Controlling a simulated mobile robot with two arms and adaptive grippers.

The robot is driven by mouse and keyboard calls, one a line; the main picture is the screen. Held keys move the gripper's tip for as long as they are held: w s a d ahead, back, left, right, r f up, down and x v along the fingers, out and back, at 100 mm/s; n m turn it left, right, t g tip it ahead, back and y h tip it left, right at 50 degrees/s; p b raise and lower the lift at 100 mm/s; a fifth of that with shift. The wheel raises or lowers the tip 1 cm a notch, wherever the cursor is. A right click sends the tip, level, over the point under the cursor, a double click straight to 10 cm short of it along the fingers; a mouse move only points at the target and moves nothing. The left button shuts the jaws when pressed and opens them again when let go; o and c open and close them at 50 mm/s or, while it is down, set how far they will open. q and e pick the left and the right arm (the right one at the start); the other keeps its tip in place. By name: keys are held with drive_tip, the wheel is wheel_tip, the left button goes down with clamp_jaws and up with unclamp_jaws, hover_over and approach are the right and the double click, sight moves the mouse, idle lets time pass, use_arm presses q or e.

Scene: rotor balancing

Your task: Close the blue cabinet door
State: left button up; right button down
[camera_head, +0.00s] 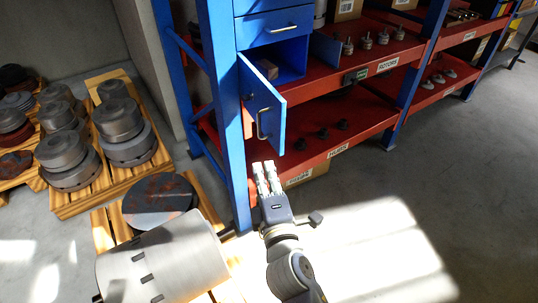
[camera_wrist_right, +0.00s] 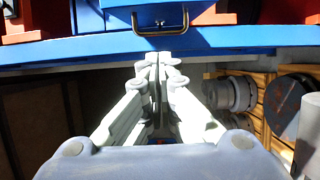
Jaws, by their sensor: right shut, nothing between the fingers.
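The blue cabinet door (camera_head: 273,98) stands open in the head view, swung out from the cabinet opening (camera_head: 291,58). It has a metal bar handle (camera_head: 262,124), and part of the inside shows behind it. My right gripper (camera_head: 264,165) is shut and empty, just below the door's lower edge in the head view. Its fingers (camera_wrist_right: 157,62) point toward the door in the wrist view; contact cannot be told. My left gripper is not in view.
A blue post (camera_head: 226,120) stands left of the door. Red shelves (camera_head: 345,125) with small parts extend to the right. A large grey rotor (camera_head: 165,262) lies at the lower left, near pallets (camera_head: 75,203) with metal cylinders. The floor (camera_head: 450,180) at right is clear.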

drive_tip(key=w+d+p, duration=0.2)
drive_tip(key=w, duration=0.9)
drive_tip(key=shift+d+p, duration=0.15)
drive_tip(key=shift+p, duration=0.15)
